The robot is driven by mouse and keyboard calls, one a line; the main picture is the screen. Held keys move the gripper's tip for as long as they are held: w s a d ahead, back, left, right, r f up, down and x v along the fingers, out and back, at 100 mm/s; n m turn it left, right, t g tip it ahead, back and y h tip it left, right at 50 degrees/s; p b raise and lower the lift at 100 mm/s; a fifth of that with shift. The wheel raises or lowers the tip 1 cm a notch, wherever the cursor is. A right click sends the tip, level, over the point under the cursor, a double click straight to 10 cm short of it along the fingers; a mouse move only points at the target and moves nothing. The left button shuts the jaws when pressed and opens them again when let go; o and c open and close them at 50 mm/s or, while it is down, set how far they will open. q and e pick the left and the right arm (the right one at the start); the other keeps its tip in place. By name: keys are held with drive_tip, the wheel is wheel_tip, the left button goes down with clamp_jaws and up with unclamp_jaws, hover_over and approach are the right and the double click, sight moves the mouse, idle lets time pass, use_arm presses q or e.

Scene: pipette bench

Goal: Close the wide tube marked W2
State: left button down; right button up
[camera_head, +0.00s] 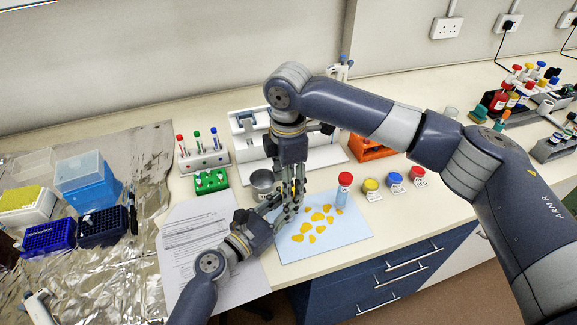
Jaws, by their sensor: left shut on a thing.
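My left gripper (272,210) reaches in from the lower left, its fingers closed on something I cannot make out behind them. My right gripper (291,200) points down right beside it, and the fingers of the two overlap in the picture. Whether the right one is open or shut is unclear. No W2 mark is readable.
Yellow flat pieces (308,227) are scattered on the mat. A metal bowl (263,181), a green rack (211,181) and a white tube rack (205,161) stand behind my grippers. A printed sheet (190,245) lies left. Tip boxes (86,183) stand on foil.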

drive_tip(key=shift+f, duration=0.7)
clamp_jaws()
drive_tip(key=m, duration=1.2)
drive_tip(key=shift+o, duration=0.6)
unclamp_jaws()
